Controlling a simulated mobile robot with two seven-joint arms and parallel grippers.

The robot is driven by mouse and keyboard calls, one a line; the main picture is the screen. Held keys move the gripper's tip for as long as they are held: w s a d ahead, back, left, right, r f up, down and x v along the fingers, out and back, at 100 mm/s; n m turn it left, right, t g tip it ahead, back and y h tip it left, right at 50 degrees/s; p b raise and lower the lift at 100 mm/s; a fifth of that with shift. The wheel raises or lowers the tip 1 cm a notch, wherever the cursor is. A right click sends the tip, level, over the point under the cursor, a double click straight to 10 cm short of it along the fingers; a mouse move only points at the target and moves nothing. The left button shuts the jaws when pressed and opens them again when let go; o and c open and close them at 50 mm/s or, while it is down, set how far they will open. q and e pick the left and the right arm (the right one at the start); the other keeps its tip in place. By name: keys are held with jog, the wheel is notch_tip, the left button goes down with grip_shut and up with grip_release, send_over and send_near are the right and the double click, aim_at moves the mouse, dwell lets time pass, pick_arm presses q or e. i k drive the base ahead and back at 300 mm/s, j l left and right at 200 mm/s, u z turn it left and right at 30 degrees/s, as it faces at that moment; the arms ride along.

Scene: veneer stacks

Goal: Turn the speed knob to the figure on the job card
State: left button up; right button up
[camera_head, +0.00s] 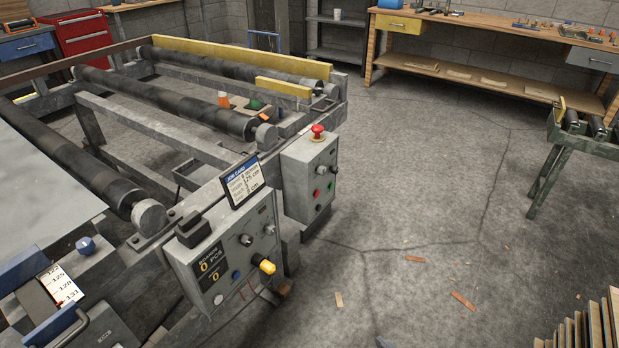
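The job card (243,182) has a blue header and stands on top of the grey control box (190,268). Its small lines are only partly readable; one seems to say 125 cm. The box's front carries a black counter panel (209,269) marked "BOARDS" and "PCS", small knobs (246,240) and a yellow-tipped knob or lever (265,265). I cannot tell which control is the speed knob or read its setting. Neither of my grippers is in view.
A second grey box (310,170) carries a red mushroom button (318,131) on top. The roller frame (170,105) fills the left. A green roller stand (584,135) is at right, a board stack (596,325) at lower right. The middle floor is mostly clear.

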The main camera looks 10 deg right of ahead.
aim_at(321, 170)
jog(key=i+l+u, duration=0.1)
jog(key=u, duration=0.65)
jog(key=i+l+u, duration=0.1)
jog(key=l+u, duration=0.15)
jog(key=l, duration=0.25)
jog(key=l+u, duration=0.25)
jog(key=l, duration=0.8)
jog(key=i+l+u, duration=0.1)
jog(key=l, duration=0.5)
